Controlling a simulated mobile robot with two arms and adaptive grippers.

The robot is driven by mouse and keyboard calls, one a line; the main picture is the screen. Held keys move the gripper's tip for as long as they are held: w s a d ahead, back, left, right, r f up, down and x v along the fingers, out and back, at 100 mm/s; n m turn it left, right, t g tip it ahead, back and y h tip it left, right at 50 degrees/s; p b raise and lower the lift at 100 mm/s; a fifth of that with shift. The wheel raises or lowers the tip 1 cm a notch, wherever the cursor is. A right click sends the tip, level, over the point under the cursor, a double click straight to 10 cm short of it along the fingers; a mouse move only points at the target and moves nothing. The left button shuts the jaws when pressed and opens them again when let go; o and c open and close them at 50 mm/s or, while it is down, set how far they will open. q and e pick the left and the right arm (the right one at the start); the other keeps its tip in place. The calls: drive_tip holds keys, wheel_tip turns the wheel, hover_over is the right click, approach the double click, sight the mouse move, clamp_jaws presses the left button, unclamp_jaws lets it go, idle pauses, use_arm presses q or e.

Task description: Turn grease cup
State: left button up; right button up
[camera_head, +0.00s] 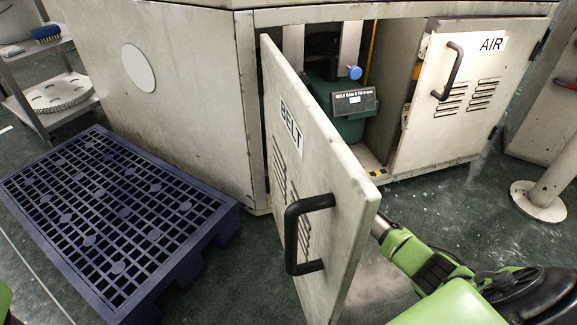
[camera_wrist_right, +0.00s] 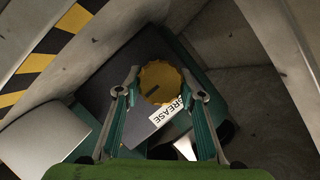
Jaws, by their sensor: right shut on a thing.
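The grease cup (camera_wrist_right: 158,84) is a round, yellow-brown knurled cap with a dark slot mark, beside a white label (camera_wrist_right: 166,110) reading GREASE. My right gripper (camera_wrist_right: 160,78) has its two fingers on either side of the cap and is shut on it. In the head view my right arm comes in from the lower right and its gripper is hidden behind the open BELT door (camera_head: 318,160). The grease cup is also hidden there. My left gripper is not in view.
The AIR door (camera_head: 455,105) is at the right of the cabinet (camera_head: 185,100). Inside are a blue knob (camera_head: 354,73) and a dark belt sign (camera_head: 354,101). A blue pallet (camera_head: 222,214) lies at the left. Yellow-black striping (camera_wrist_right: 52,45) borders the opening.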

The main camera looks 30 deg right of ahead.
idle(0.4)
drive_tip(key=o, duration=1.1)
drive_tip(key=shift+s, duration=0.1)
drive_tip(key=v, duration=1.2)
drive_tip(key=shift+d, duration=0.1)
